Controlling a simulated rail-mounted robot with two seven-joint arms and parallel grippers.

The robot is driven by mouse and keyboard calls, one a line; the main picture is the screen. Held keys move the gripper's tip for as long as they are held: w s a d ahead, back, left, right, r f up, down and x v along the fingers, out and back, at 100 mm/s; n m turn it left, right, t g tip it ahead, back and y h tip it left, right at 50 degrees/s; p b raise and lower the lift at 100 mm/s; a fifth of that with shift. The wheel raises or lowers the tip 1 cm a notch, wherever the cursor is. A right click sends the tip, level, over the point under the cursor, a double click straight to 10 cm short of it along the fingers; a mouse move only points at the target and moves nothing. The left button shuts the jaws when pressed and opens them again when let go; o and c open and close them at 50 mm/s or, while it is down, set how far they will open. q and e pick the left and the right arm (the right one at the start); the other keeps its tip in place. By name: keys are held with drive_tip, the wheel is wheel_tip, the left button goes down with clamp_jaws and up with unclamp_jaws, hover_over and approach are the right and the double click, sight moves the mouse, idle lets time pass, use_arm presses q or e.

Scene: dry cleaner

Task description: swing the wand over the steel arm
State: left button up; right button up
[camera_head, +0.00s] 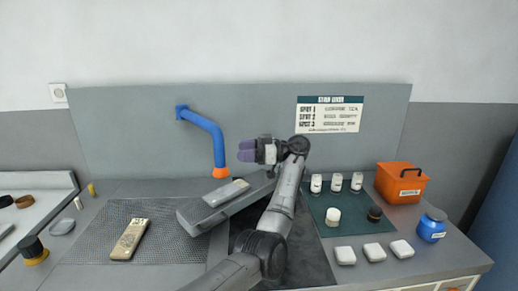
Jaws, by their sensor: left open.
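The wand (207,126) is a blue bent pipe fixed to the grey back panel, its lower end hanging down to an orange tip (221,172). The tip is above the far side of a long grey steel arm (200,217), which lies at a slant on the worktop. My left gripper (246,150), with purple fingers, points left from the bent wrist, a little right of the wand's lower part and apart from it in the picture. It is open and appears empty. My left arm hides the right part of the steel arm. My right gripper is not in view.
On the right are white-topped jars (336,183), an orange box (401,183), a blue jar (431,226) and white pads (374,252).

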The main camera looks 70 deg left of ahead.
use_arm(q)
drive_tip(key=v, duration=0.4)
drive_tip(key=shift+w+d, duration=0.1)
drive_tip(key=shift+w, duration=0.15)
idle(0.6)
